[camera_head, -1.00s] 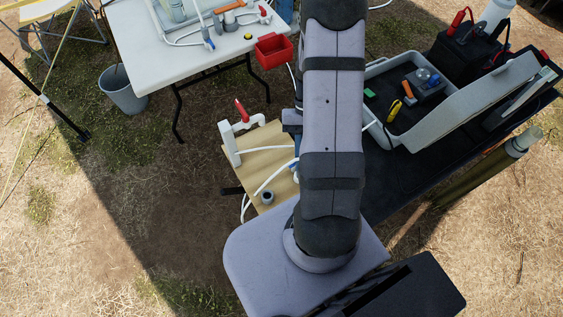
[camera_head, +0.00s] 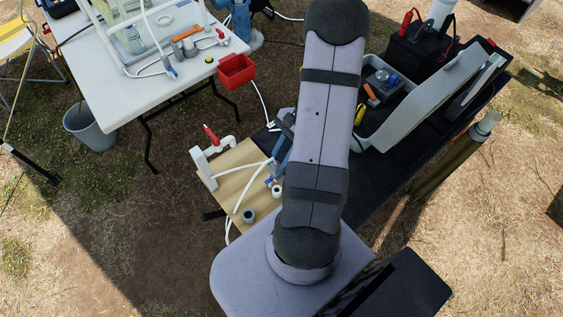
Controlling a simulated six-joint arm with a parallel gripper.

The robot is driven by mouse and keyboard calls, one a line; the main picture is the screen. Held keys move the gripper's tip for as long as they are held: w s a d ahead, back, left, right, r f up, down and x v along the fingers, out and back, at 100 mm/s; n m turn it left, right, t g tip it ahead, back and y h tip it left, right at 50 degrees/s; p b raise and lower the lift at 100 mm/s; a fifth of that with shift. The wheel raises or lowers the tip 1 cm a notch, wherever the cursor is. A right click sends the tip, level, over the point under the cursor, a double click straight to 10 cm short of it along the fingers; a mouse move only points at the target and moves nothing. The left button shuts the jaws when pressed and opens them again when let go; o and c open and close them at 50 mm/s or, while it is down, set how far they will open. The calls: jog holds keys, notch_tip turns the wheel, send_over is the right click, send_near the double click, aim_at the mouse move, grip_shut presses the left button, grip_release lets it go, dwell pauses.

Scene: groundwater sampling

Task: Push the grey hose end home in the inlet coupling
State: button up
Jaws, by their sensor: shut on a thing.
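My gripper is not visible; my own arm covers the place where it could be. A wooden board (camera_head: 232,178) lies left of my arm. On it stand a white pipe fitting with a red handle (camera_head: 211,136) and a short grey cylindrical fitting (camera_head: 248,215). A second small grey piece (camera_head: 277,190) shows close to my arm. White hoses (camera_head: 250,186) run over the board towards a blue body (camera_head: 280,152), partly hidden by my arm. I cannot tell which piece is the grey hose end or the inlet coupling, or whether they touch.
A white table (camera_head: 95,78) with pipe fittings and a red bin (camera_head: 236,71) stands at upper left. A grey bucket (camera_head: 92,128) is below it. At right are an open grey case (camera_head: 425,95), a black battery (camera_head: 421,48) and a greenish tube (camera_head: 455,158). Bare ground is at lower left.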

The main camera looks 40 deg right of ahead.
aim_at(280, 178)
jog(key=shift+r, duration=0.1)
dwell(0.3)
jog(key=shift+f+b, duration=1.9)
jog(key=shift+f, duration=1.1)
jog(key=shift+f+b, duration=1.2)
jog(key=shift+f, duration=1.1)
dwell(0.4)
jog(key=o, duration=1)
jog(key=shift+d+r, duration=0.1)
jog(key=shift+r, duration=0.05)
jog(key=shift+b+v, duration=0.75)
jog(key=shift+v, duration=2.8)
jog(key=shift+r, duration=0.1)
